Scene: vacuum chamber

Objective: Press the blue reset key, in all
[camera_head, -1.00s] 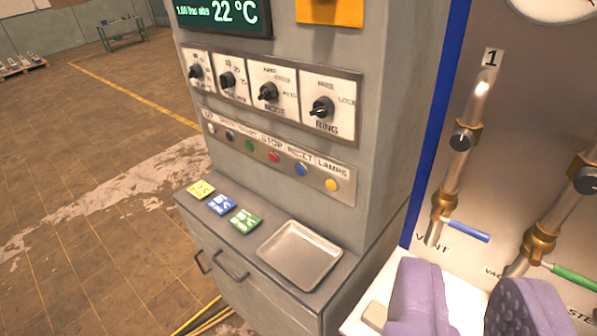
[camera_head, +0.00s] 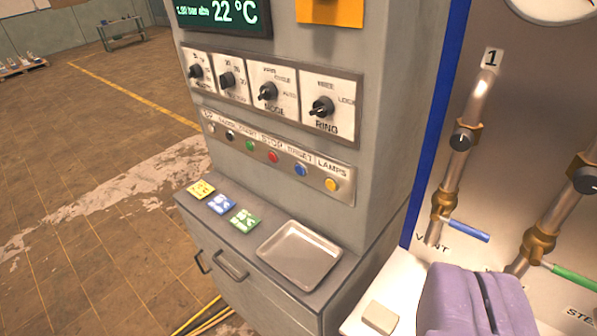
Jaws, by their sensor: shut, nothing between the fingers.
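The blue reset key (camera_head: 300,170) is a round button in the lower row of the grey control cabinet, under the label RESET. It sits between the red STOP button (camera_head: 273,157) and the yellow LAMPS button (camera_head: 331,185). My gripper (camera_head: 482,290) has purple padded fingers and shows at the bottom right. It is shut and empty, in front of the white ledge, well to the right of and below the reset key. Nothing covers the key.
Dark knobs (camera_head: 322,107) sit above the buttons. A metal tray (camera_head: 299,253) and coloured cards (camera_head: 222,204) lie on the cabinet shelf. At right are pipes with a blue-handled valve (camera_head: 464,230) and a green-handled one (camera_head: 575,277). A small pale block (camera_head: 380,318) lies on the ledge.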

